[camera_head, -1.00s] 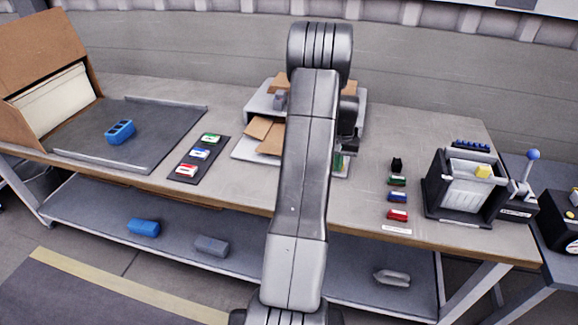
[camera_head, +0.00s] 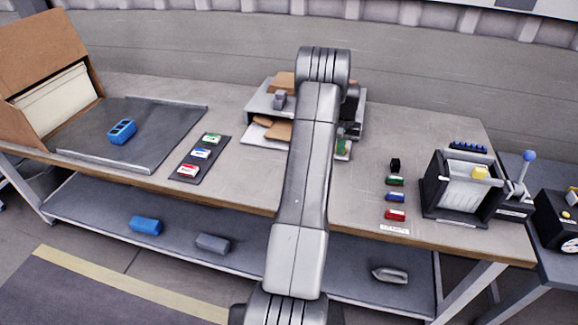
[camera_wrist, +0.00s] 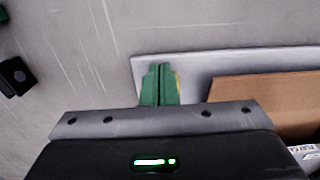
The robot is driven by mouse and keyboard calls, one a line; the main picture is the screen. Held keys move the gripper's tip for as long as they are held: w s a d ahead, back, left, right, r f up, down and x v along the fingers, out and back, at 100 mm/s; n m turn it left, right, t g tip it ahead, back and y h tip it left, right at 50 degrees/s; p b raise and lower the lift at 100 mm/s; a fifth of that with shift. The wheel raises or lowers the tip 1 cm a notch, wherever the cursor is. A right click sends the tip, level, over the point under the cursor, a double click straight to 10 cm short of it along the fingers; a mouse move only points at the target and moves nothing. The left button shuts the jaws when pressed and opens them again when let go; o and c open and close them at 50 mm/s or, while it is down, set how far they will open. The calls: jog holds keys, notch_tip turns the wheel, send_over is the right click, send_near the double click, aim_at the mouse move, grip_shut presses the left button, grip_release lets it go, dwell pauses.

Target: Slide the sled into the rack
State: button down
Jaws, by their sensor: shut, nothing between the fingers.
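The rack (camera_head: 262,103) is a grey two-level stand at the back middle of the bench, partly hidden behind my arm. The sled looks like the flat light-grey tray (camera_head: 262,138) under its upper shelf, with its front part sticking out toward me and brown card pieces (camera_head: 278,131) on it. The sled also shows in the wrist view (camera_wrist: 195,63), with a brown piece at right. My gripper (camera_head: 343,148) is shut and empty, at the sled's front right. Its green fingertips (camera_wrist: 160,70) meet the sled's edge in the wrist view; I cannot tell whether they press on it.
A dark strip with coloured blocks (camera_head: 201,153) lies left of the rack. Small blocks (camera_head: 396,197) stand in a column to the right, beside a black fixture (camera_head: 433,190). A dark mat (camera_head: 155,120) holds a blue block. Bare bench lies in front of the rack.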

dwell(0.3)
jog(key=shift+s, duration=0.1)
jog(key=shift+s+a+b, duration=0.1)
jog(key=shift+s+b, duration=0.2)
jog(key=shift+s, duration=0.05)
notch_tip(320, 180, up, 7)
jog(key=p, duration=0.3)
jog(key=shift+p, duration=0.4)
jog(key=shift+f, duration=0.1)
